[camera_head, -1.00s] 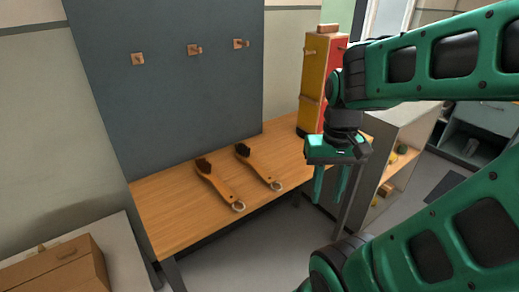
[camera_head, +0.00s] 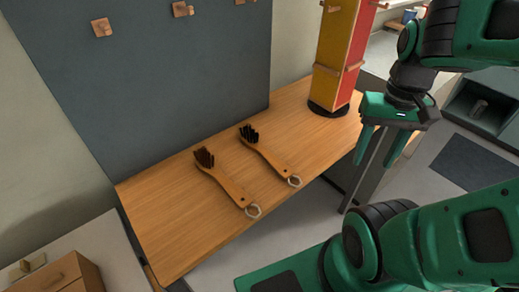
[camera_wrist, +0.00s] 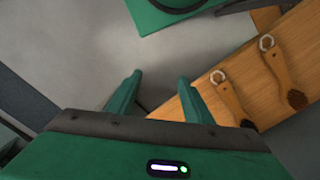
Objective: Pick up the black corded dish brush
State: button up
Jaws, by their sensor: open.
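The black-bristled brush (camera_head: 268,154) lies on the wooden table, with a wooden handle and a pale loop at its near end. My gripper (camera_head: 374,160) is open and empty, off to the right of the brushes, past the table's edge. In the wrist view, its fingers (camera_wrist: 160,77) stand apart over grey floor.
The wooden table (camera_head: 180,225) has free room around the brushes. A red and yellow tower (camera_head: 338,55) stands at its back right, near my arm. A dark panel with wooden pegs (camera_head: 183,9) rises behind. A wooden box (camera_head: 55,275) is at lower left.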

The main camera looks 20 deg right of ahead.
jog(key=w+r+n, duration=0.1)
jog(key=w+n, duration=0.1)
jog(key=w, duration=0.5)
jog(key=n, duration=0.7)
send_over(262, 149)
notch_tip(262, 149, down, 4)
notch_tip(262, 149, down, 4)
jog(key=shift+w+f, duration=0.15)
jog(key=shift+f, duration=0.05)
jog(key=shift+s+f, duration=0.15)
jog(key=shift+f, duration=1.4)
jog(key=shift+s+f, duration=0.1)
jog(key=shift+f, duration=1.45)
jog(key=shift+c, duration=0.7)
grip_shut()
